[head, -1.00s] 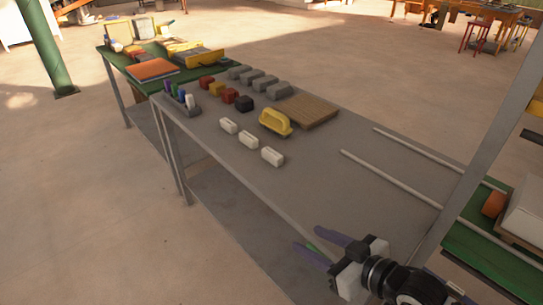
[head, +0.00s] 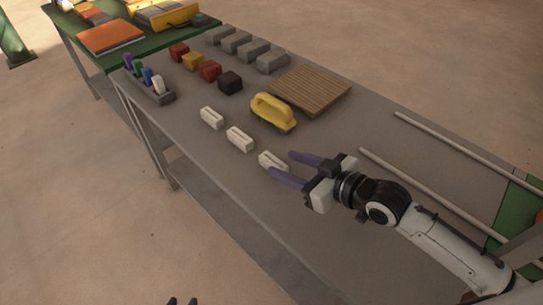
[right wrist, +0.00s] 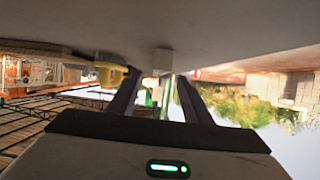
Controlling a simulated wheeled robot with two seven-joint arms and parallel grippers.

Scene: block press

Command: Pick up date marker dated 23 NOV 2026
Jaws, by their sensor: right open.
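Three small white blocks, likely the date markers, lie in a row on the grey table: a left one (head: 212,118), a middle one (head: 239,139) and a right one (head: 270,160). Their dates are too small to read. My right gripper (head: 280,163) is open, with its purple fingers at the right block, one on each side in the picture; I cannot tell whether they touch it. In the right wrist view a white block (right wrist: 163,61) shows between the fingers, beyond their tips. Only the tips of my left gripper (head: 182,301) show at the bottom edge.
A yellow handled tool (head: 273,112) and a slatted wooden board (head: 310,90) lie behind the white blocks. Red, yellow, black and grey blocks stand further back. A rack (head: 155,90) of coloured pieces is at the left edge.

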